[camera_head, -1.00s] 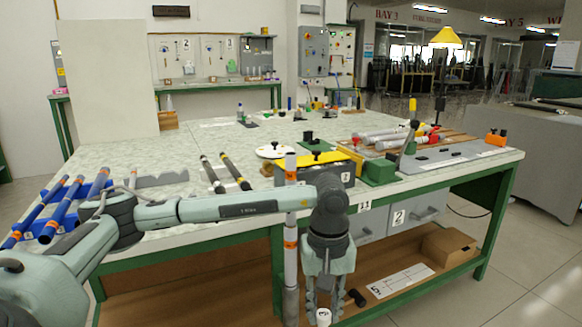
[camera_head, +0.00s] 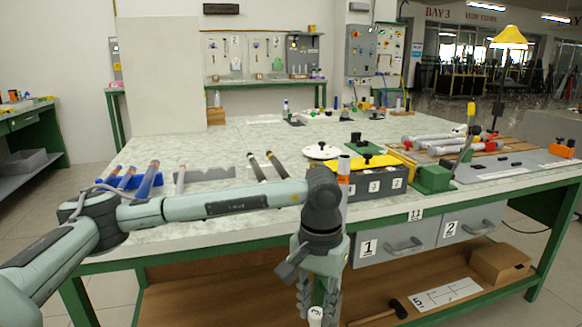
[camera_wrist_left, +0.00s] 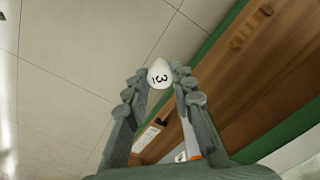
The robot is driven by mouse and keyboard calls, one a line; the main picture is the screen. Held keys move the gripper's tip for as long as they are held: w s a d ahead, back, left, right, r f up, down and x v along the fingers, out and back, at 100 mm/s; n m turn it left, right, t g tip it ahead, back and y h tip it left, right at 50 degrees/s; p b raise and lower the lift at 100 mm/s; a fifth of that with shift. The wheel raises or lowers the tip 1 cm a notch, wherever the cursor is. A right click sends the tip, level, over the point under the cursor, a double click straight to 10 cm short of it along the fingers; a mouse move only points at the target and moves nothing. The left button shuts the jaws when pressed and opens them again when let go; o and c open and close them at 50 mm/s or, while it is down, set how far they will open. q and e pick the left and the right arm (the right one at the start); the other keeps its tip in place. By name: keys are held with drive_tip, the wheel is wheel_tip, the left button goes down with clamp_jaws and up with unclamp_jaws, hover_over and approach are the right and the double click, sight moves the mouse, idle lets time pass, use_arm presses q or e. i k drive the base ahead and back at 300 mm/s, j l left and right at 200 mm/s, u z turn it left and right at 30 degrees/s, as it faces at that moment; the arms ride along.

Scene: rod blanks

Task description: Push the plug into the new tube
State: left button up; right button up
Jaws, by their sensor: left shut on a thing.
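My left gripper (camera_head: 316,310) hangs fingers-down in front of the workbench, shut on a small white plug marked 3 (camera_head: 315,317). In the left wrist view the plug (camera_wrist_left: 160,74) sits between the fingertips, with floor and the bench's lower shelf beyond. A grey upright tube with orange bands (camera_head: 344,164) stands at the bench's front edge, just behind and right of my left wrist; its lower part is mostly hidden by my arm. I cannot tell if it is the new tube. The plug is apart from it, well below its visible top. My right gripper is not in view.
Drawers 1 (camera_head: 385,246) and 2 (camera_head: 468,225) are under the bench top. The lower shelf (camera_head: 230,295) holds a mallet (camera_head: 395,308) and a cardboard box (camera_head: 500,263). Floor is free at left.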

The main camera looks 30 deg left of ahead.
sight(343, 170)
drive_tip(key=u, duration=0.5)
drive_tip(key=i+u, duration=0.1)
drive_tip(key=u, duration=0.9)
drive_tip(key=l+u, duration=0.1)
drive_tip(key=u, duration=0.4)
drive_tip(key=i+l+u, duration=0.1)
drive_tip(key=u, duration=0.4)
drive_tip(key=l+u, duration=0.25)
drive_tip(key=u, duration=0.2)
drive_tip(key=z, duration=0.45)
drive_tip(key=l+z, duration=0.1)
drive_tip(key=z, duration=0.8)
drive_tip(key=i+l+z, duration=0.1)
drive_tip(key=z, duration=0.8)
